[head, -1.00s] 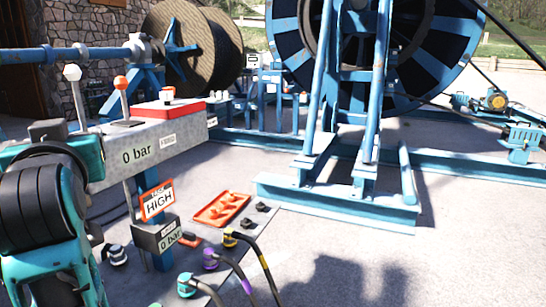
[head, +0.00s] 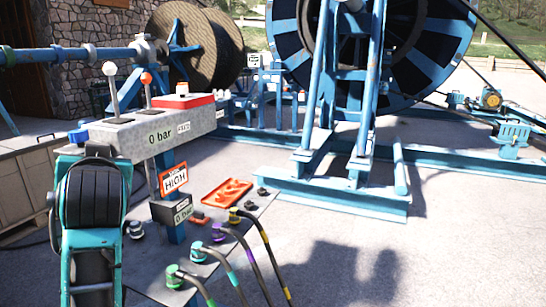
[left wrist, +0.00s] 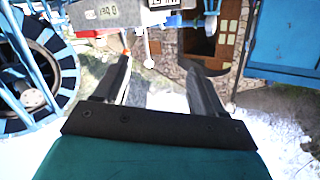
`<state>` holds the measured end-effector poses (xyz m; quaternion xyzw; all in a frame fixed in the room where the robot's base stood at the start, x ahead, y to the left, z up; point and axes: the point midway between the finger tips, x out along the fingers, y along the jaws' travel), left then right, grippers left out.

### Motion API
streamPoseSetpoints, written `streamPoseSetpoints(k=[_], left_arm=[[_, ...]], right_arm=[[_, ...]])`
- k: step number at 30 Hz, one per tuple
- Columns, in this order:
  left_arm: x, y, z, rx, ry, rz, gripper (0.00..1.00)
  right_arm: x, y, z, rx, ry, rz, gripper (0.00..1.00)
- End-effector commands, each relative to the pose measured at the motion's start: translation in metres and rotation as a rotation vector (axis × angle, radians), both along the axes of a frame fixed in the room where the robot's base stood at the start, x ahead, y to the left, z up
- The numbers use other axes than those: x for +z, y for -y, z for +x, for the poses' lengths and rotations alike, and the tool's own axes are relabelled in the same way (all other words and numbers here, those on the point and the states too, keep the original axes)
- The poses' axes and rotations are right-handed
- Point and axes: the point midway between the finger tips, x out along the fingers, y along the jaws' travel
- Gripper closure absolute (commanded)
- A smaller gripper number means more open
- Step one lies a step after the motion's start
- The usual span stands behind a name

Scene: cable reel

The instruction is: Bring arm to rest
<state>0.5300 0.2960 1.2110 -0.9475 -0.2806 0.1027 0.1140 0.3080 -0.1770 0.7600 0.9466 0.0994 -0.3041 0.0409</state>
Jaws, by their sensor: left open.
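My left arm (head: 92,225) stands upright at the left of the head view, teal and black, in front of the grey control console (head: 130,135). Its fingertips cannot be made out there. In the left wrist view my left gripper (left wrist: 156,68) is open, with nothing between its two dark fingers. The console also shows in that view (left wrist: 105,12), upside down and beyond the fingers, apart from them as far as I can tell. It carries a white-knobbed lever (head: 110,70), a red-knobbed lever (head: 146,79) and a "0 bar" display. My right gripper is in neither view.
An orange tray (head: 227,191) and several coloured hose couplings lie on the grey plate below the console. A large blue reel (head: 430,60) on a blue frame stands behind, with a wooden cable drum (head: 215,45) at back left. Open pavement (head: 450,260) lies at right.

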Motion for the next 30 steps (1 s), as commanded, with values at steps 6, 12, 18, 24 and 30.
streamPoseSetpoints(k=[6,12,18,24,30], left_arm=[[-0.092,-0.057,0.051,0.104,-0.333,0.189,0.3],[-0.167,-0.133,0.059,0.221,-0.603,0.312,0.3],[-0.217,-0.201,0.047,0.304,-0.792,0.381,0.3],[-0.216,-0.154,0.105,-0.014,-0.555,0.325,0.3],[-0.197,-0.104,0.143,-0.27,-0.282,0.24,0.3]], right_arm=[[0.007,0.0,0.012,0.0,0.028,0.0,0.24],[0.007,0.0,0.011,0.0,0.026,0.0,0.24],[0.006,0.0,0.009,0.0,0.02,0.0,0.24],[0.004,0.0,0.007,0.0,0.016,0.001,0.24],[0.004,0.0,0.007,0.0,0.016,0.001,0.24]])
